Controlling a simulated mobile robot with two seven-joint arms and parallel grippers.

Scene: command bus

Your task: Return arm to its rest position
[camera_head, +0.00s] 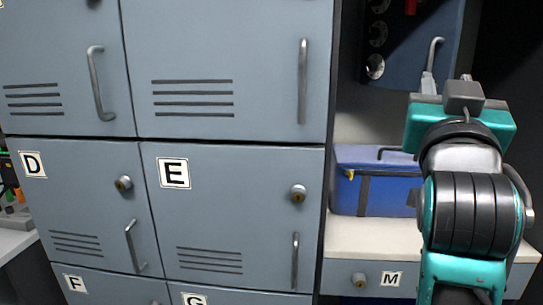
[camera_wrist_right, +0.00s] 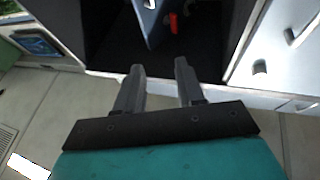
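My right arm reaches up from the lower right of the head view, with its teal wrist and gripper (camera_head: 428,84) in front of the blue panel at the back right. In the right wrist view the two dark fingers of the right gripper (camera_wrist_right: 159,68) stand apart with nothing between them. Beyond the fingertips is a dark open compartment (camera_wrist_right: 205,50). My left arm and gripper do not show in either view.
Grey lockers with handles fill the left and middle, including locker E (camera_head: 235,220) and locker D (camera_head: 85,180). A blue case (camera_head: 385,195) sits on a pale counter (camera_head: 375,238) behind my right arm, above drawer M (camera_head: 368,278). Tiled floor (camera_wrist_right: 40,105) shows in the wrist view.

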